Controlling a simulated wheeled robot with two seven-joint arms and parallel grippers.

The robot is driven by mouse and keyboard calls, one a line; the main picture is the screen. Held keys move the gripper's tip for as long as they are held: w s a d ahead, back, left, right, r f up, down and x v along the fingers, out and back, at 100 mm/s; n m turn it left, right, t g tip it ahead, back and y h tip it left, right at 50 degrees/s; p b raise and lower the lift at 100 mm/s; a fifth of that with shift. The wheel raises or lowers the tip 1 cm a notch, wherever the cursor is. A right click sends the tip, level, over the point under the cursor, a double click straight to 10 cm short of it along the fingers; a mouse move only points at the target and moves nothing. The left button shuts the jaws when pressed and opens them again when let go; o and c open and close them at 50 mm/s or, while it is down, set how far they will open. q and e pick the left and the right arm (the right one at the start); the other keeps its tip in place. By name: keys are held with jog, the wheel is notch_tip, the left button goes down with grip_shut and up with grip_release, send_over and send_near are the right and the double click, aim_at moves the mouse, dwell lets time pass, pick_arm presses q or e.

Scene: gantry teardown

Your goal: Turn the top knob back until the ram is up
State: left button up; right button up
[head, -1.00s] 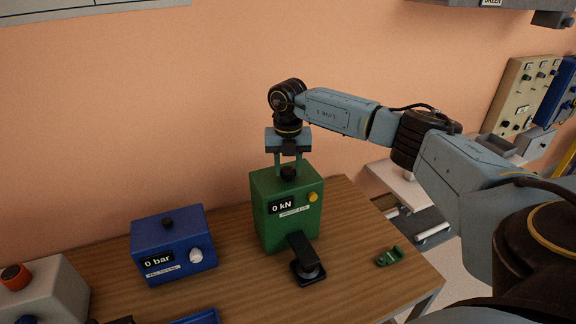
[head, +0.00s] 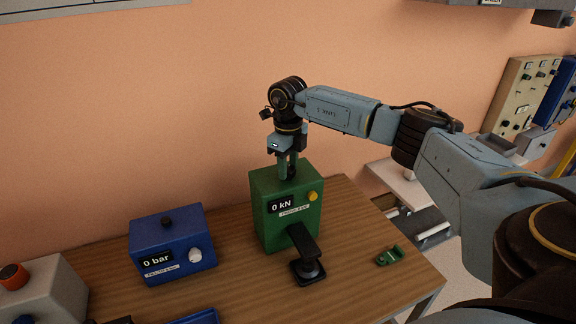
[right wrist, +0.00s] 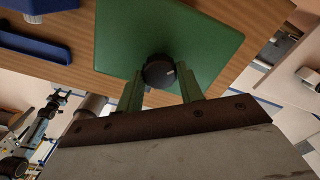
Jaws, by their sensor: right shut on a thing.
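The green press (head: 277,220) stands on the wooden table and its display reads 0 kN. Its black top knob shows in the right wrist view (right wrist: 158,70), between the two green fingers. My right gripper (head: 289,172) points down over the press top and is shut on the knob. It also shows in the right wrist view (right wrist: 160,90). The black ram arm (head: 302,238) juts from the press front above a small black base (head: 307,273). The gap between them is hard to judge. My left gripper is not in view.
A blue box (head: 172,243) reading 0 bar, with a white knob, stands left of the press. A grey box with an orange knob (head: 12,275) is at the far left. A small green part (head: 389,256) lies near the table's right edge.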

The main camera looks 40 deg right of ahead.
aim_at(289, 168)
jog(key=n, duration=0.4)
jog(key=shift+n+b, duration=0.45)
jog(key=shift+n, duration=1.65)
jog(key=shift+w+r, duration=0.1)
jog(key=o, duration=1)
notch_tip(289, 168, up, 13)
jog(key=b, duration=0.1)
jog(key=shift+r, duration=0.15)
